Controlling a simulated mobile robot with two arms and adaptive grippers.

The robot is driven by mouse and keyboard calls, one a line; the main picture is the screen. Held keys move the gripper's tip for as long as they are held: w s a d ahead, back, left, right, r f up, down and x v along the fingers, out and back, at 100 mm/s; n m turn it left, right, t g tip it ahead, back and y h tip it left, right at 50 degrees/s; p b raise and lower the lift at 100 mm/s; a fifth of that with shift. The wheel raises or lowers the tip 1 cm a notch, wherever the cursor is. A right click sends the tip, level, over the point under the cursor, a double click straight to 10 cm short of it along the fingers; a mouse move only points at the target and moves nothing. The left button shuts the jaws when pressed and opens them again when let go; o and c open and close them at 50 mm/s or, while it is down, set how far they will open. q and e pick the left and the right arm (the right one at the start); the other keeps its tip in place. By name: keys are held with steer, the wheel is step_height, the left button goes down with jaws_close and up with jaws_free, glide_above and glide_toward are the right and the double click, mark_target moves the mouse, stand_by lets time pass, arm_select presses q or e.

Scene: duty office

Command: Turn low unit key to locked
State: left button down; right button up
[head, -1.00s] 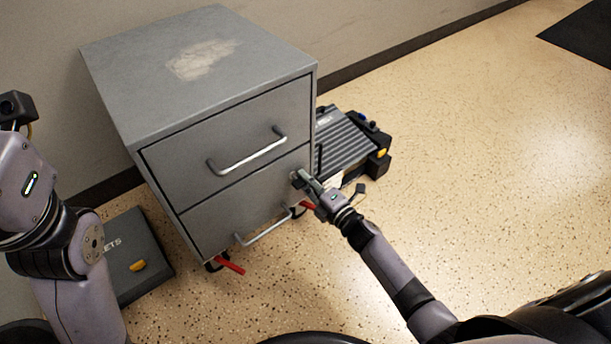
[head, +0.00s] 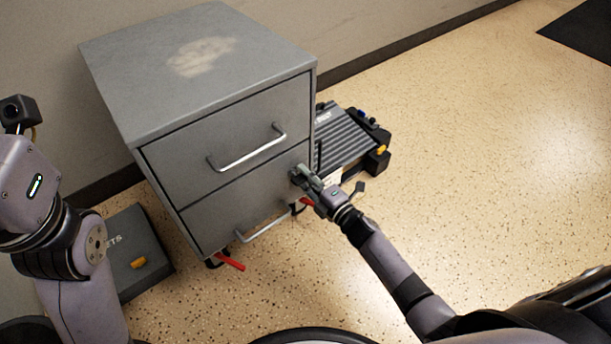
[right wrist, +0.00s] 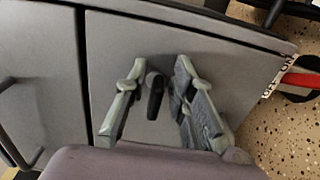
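The low unit is a grey two-drawer metal cabinet (head: 205,100) at the upper left of the head view. In the right wrist view a dark key (right wrist: 154,95) sticks out of the drawer face (right wrist: 215,55). My right gripper (head: 297,175) is at the right edge of the lower drawer. In the right wrist view its two fingers (right wrist: 155,92) are open, one on each side of the key, with gaps showing. The key is hidden in the head view. My left arm (head: 65,225) stands at the left edge; its gripper fingers are out of view.
Silver bar handles (head: 250,150) stick out from the drawers. Red caster levers (head: 230,261) show at the cabinet's base. A dark case (head: 135,250) lies on the floor to the left; a black ribbed case (head: 345,140) is behind the cabinet's right side.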

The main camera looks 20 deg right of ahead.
steer(key=shift+o, duration=0.3)
steer(key=v, duration=1.2)
